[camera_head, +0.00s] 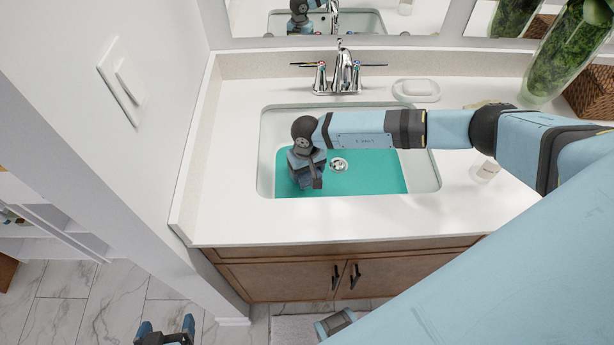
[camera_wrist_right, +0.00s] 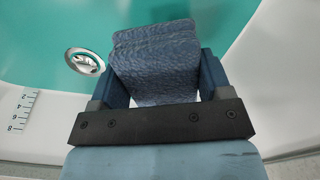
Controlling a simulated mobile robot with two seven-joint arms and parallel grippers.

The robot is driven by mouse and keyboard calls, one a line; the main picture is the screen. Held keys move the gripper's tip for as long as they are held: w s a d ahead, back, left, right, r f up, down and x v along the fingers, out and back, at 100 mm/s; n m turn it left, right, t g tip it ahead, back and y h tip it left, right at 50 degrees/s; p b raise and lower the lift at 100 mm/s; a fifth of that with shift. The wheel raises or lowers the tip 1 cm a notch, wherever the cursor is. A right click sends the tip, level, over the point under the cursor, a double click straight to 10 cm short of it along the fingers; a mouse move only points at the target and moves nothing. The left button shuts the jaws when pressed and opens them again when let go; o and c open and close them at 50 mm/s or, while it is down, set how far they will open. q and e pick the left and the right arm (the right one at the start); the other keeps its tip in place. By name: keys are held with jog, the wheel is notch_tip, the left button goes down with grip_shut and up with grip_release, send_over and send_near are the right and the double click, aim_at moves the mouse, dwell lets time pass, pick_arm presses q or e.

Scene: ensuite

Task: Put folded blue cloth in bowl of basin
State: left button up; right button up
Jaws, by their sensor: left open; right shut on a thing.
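The basin bowl (camera_head: 375,180), white-sided with a teal bottom, is set in the white counter in the head view. My right gripper (camera_head: 306,178) is inside the bowl's outline, over its left part. In the right wrist view it is shut on the folded blue cloth (camera_wrist_right: 158,62), a thick layered bundle between the two fingers. The teal bottom (camera_wrist_right: 40,30) lies behind the cloth; whether they touch I cannot tell. In the head view the cloth is mostly hidden by the gripper. My left gripper (camera_head: 167,328) is open and empty, low over the floor at the bottom edge.
A chrome faucet (camera_head: 345,72) stands behind the bowl, and a drain (camera_head: 338,165) is in its bottom. A soap dish (camera_head: 416,90), a small white bottle (camera_head: 485,170) and a glass vase (camera_head: 565,50) are on the right. A wall bounds the counter's left. The front counter strip is clear.

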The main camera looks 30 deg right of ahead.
notch_tip(320, 180, down, 4)
jog(key=shift+r, duration=0.1)
jog(key=shift+f, duration=0.25)
jog(key=shift+f, duration=0.15)
jog(key=o, duration=0.9)
